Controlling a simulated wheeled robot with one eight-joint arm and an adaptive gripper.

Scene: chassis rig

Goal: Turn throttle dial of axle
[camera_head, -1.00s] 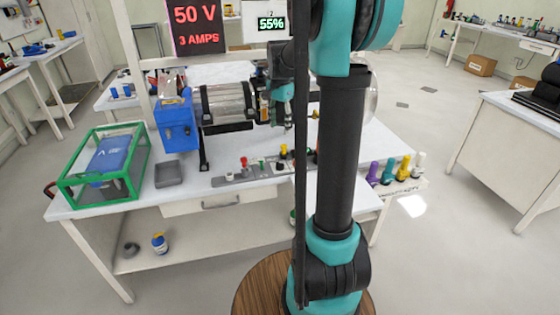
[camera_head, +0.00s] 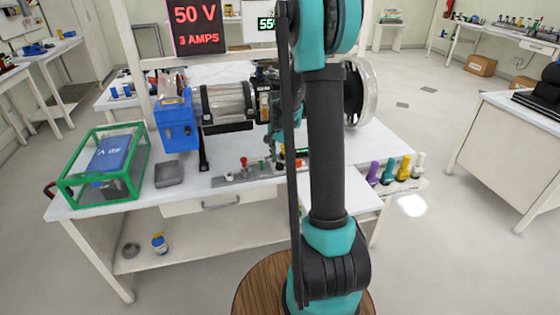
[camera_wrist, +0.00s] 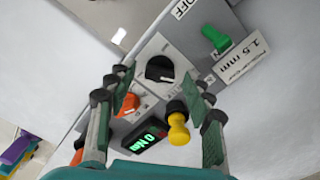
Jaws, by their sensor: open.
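A grey control panel (camera_head: 235,178) lies along the front edge of the workbench. In the wrist view, it carries a black dial (camera_wrist: 160,69), an orange dial (camera_wrist: 127,104), a yellow knob (camera_wrist: 178,127) and a green knob (camera_wrist: 215,38). A small green-lit display (camera_wrist: 145,132) reads in Nm. The label near the black dial is partly hidden and I cannot read it fully. My gripper (camera_wrist: 156,88) is open and empty above the panel. The black dial shows between its fingers, the orange dial beside the left finger, the yellow knob near the right finger.
A blue box (camera_head: 176,125) and a cylindrical machine (camera_head: 225,103) stand behind the panel. A grey tray (camera_head: 168,174) and a green-framed case (camera_head: 104,165) are at the left. A clear wheel-shaped part (camera_head: 368,95) stands behind my arm.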

